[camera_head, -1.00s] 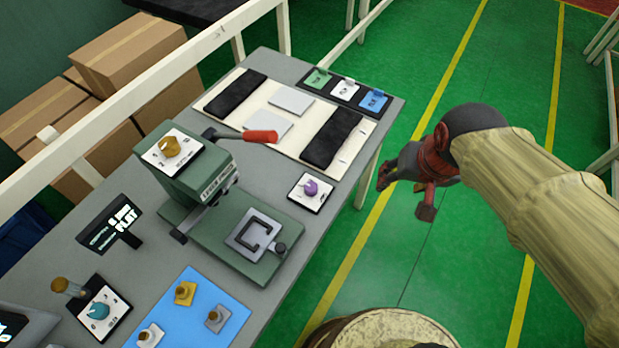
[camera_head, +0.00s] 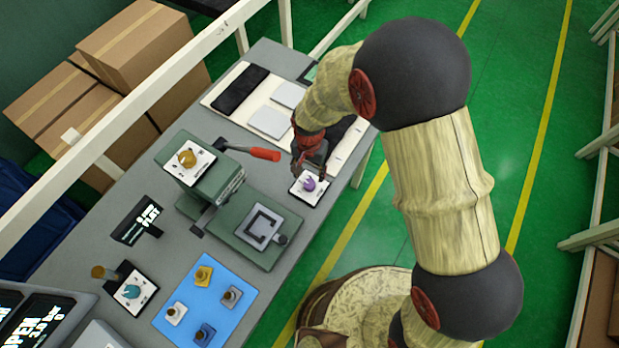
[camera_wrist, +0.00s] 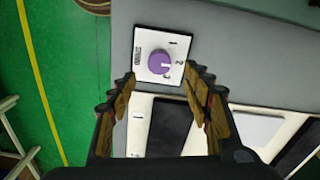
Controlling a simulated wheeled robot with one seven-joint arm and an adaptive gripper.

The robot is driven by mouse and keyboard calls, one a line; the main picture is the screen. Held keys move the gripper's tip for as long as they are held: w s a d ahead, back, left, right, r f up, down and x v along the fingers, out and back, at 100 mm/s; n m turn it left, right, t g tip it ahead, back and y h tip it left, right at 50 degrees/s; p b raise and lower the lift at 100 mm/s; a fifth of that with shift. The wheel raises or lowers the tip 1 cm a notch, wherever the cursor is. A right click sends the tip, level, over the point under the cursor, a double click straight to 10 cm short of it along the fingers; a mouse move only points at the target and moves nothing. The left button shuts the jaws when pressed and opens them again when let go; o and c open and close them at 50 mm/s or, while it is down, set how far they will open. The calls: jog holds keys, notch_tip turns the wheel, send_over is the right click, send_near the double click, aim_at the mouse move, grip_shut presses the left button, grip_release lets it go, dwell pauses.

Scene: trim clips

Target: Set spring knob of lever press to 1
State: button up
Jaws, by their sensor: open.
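The green lever press (camera_head: 215,200) stands on the grey bench, with a red-tipped lever (camera_head: 262,154) and a yellow knob (camera_head: 187,158) on its top dial plate. A purple knob (camera_head: 309,184) sits on a separate white dial plate (camera_head: 299,196) to the right of the press. My gripper (camera_head: 313,167) is over that plate. In the wrist view, my open gripper (camera_wrist: 160,75) has a finger on each side of the purple knob (camera_wrist: 159,62), with space between. Its pale pointer lies on the knob's right side, by small marks. Which knob is labelled spring is too small to read.
A teal knob (camera_head: 132,291) and a blue mat (camera_head: 219,322) with several small knobbed parts lie at the front. A cream tray (camera_head: 222,97) with dark and pale pads lies behind the purple knob's plate. A pale rail (camera_head: 120,105) runs along the left.

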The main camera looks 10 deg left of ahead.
aim_at(309, 183)
notch_tip(309, 183, down, 7)
jog(key=shift+f, duration=0.15)
jog(key=shift+c, duration=0.3)
jog(key=c, duration=1.1)
jog(key=shift+n, duration=0.3)
jog(key=n+b, duration=0.2)
jog(key=n, duration=0.3)
jog(key=shift+n, duration=0.3)
jog(key=n+b, duration=0.1)
jog(key=n, duration=0.4)
jog(key=shift+n, duration=0.3)
jog(key=o, duration=1)
